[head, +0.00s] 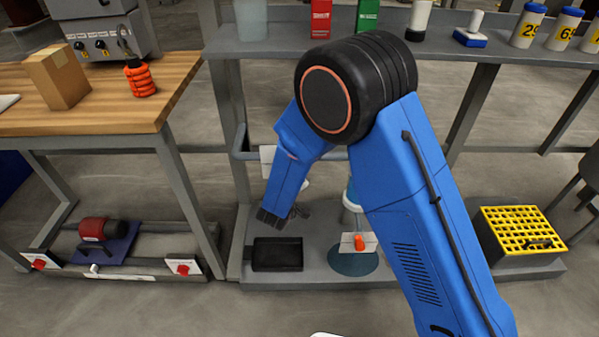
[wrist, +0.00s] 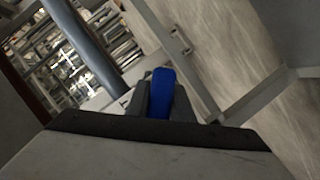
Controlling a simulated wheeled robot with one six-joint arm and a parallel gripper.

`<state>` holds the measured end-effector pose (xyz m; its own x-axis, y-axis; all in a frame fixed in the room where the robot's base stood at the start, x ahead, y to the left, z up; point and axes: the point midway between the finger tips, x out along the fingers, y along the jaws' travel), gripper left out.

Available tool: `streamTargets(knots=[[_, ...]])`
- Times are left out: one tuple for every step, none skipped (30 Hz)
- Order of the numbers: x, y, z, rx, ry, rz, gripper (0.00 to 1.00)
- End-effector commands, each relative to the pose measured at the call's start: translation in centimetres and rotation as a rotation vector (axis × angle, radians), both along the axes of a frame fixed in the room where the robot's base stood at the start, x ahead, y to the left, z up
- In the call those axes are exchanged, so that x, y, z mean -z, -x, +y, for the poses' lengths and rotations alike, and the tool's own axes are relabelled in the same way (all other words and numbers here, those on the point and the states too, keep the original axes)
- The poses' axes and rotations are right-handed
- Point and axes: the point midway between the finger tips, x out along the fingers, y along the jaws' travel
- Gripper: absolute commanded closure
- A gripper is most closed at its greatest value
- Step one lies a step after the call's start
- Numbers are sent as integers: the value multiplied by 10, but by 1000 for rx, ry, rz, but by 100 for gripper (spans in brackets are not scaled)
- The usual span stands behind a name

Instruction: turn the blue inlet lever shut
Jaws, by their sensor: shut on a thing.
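The blue inlet lever (wrist: 160,93) shows in the middle of the wrist view, upright in the picture. My gripper (wrist: 160,100) is shut on it, with dark finger parts on both sides of the blue handle. A grey pipe (wrist: 85,45) runs diagonally beside the lever in the wrist view.
A yellow grid-topped box (head: 520,229) stands at right. A wooden bench (head: 120,110) stands at left. Bare floor lies in front.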

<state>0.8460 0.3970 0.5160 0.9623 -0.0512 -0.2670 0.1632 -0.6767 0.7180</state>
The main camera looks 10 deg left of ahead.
Motion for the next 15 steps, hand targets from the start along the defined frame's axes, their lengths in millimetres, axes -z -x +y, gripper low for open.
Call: streamTargets(knots=[[-1, 0, 0, 0, 1, -1, 100], [-1, 0, 0, 0, 1, -1, 100], [-1, 0, 0, 0, 1, -1, 75], [-1, 0, 0, 0, 1, -1, 68], [-1, 0, 0, 0, 0, -1, 61], [-1, 0, 0, 0, 0, -1, 61], [-1, 0, 0, 0, 0, -1, 61], [-1, 0, 0, 0, 0, -1, 61], [-1, 0, 0, 0, 0, -1, 61], [0, 0, 0, -1, 0, -1, 61], [0, 0, 0, -1, 0, -1, 61], [0, 0, 0, -1, 0, -1, 61], [0, 0, 0, -1, 0, -1, 61], [-1, 0, 0, -1, 0, -1, 61], [-1, 1, 0, -1, 0, -1, 61]])
